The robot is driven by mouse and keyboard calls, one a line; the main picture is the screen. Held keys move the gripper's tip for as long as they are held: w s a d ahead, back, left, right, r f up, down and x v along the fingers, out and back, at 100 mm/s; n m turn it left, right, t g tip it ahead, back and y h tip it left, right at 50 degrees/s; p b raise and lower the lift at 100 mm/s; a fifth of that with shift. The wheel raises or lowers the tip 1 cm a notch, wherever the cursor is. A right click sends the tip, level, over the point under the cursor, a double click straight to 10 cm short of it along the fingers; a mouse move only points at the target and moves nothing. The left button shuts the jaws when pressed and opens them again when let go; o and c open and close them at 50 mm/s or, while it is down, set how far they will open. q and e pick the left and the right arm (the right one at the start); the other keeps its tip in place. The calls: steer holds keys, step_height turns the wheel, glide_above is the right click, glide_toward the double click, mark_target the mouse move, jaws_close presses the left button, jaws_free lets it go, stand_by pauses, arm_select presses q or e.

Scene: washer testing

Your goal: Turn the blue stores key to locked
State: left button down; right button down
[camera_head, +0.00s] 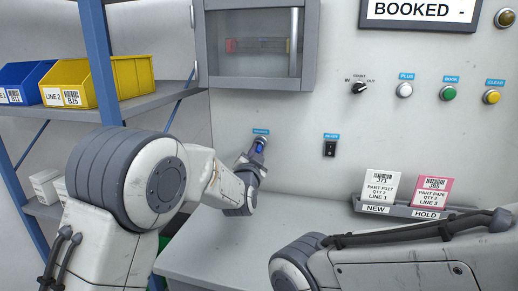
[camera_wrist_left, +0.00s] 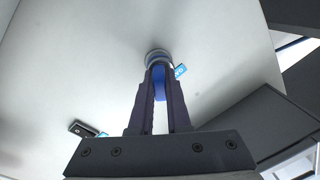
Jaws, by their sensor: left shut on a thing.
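The blue stores key (camera_head: 260,146) sits in a round lock on the wall panel, under a small blue label (camera_head: 261,131). My left gripper (camera_head: 257,153) reaches it from the left and front. In the left wrist view the two dark fingers of my left gripper (camera_wrist_left: 159,95) are shut on the blue key (camera_wrist_left: 158,76), its blue head showing between them in front of the round metal collar (camera_wrist_left: 157,56). The label's words and the key's exact turn are too small or hidden to read. My right arm shows at the lower right, but its gripper is out of view.
A cabinet with a clear front (camera_head: 258,62) is above. A card tray (camera_head: 415,211) holds a white and a pink card. The counter (camera_head: 215,262) below the key looks clear.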

arm_select(q)
steer(key=shift+n+b, duration=0.5)
steer(key=shift+n, duration=0.7)
steer(key=shift+r+n, duration=0.1)
steer(key=shift+n, duration=0.6)
steer(key=n+b, duration=0.1)
steer(key=n, duration=0.1)
steer(key=shift+n+g, duration=0.3)
steer(key=shift+n, duration=0.1)
steer(key=shift+n+b, duration=0.3)
steer(key=shift+n, duration=0.2)
steer(key=c, duration=0.8)
jaws_free()
